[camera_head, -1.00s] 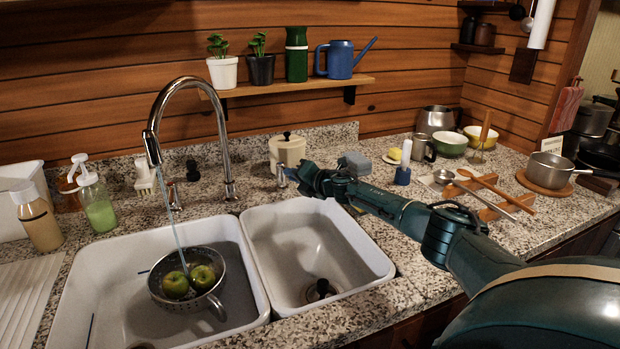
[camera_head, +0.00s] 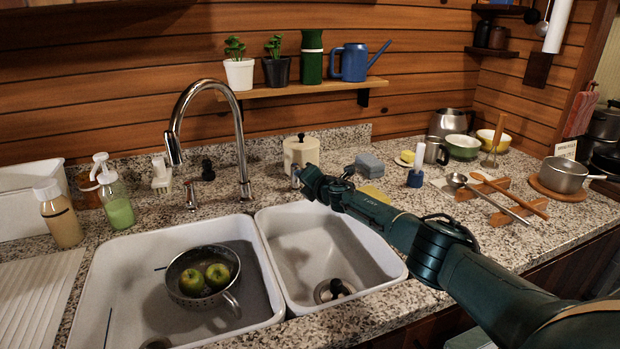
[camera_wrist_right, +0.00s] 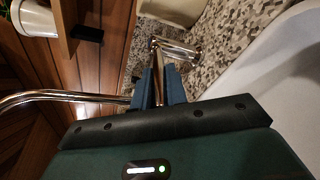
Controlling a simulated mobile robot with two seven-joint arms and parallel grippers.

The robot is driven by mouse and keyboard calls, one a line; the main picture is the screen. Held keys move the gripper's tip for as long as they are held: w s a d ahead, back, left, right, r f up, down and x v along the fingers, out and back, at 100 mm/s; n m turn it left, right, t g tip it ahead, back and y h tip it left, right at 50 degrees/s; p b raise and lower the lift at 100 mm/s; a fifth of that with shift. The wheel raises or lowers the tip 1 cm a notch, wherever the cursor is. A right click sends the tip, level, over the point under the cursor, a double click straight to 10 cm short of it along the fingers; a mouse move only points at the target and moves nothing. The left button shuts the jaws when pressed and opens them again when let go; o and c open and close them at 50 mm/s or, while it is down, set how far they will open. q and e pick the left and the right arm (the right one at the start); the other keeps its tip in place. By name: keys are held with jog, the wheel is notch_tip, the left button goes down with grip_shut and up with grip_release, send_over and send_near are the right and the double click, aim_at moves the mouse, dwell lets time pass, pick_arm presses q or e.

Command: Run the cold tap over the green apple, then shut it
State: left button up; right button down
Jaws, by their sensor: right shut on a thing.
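Two green apples (camera_head: 205,278) sit in a metal colander (camera_head: 184,300) in the left basin of the sink (camera_head: 125,255). The curved chrome spout (camera_head: 241,150) rises behind the sink, its outlet above the colander. No water stream shows from it. My right gripper (camera_head: 301,178) is at the back of the right basin, to the right of the spout. In the right wrist view its fingers (camera_wrist_right: 160,75) are shut on a chrome tap handle (camera_wrist_right: 175,48), partly hidden by them. Another chrome handle (camera_head: 190,196) stands left of the spout. My left gripper is not in view.
The right basin (camera_head: 300,235) looks empty apart from its drain. Soap bottles (camera_head: 118,208) stand at the left. A cream canister (camera_head: 302,152) stands close behind my right gripper. A ladle (camera_head: 457,180) and wooden spoon lie on the right counter.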

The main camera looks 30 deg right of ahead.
dwell(0.3)
jog(key=c, duration=1.4)
grip_release()
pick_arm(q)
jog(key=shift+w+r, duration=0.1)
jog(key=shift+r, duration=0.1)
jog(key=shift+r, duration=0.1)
pick_arm(e)
jog(key=shift+s+r+p, duration=0.15)
jog(key=shift+s+p, duration=0.05)
jog(key=shift+p, duration=0.2)
jog(key=shift+s+r+p, duration=0.15)
jog(key=shift+s+p, duration=0.15)
jog(key=shift+p, duration=0.1)
pick_arm(q)
jog(key=p, duration=0.2)
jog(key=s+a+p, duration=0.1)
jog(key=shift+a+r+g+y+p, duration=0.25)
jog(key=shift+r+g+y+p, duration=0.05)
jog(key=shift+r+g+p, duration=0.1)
pick_arm(e)
jog(key=v, duration=1.2)
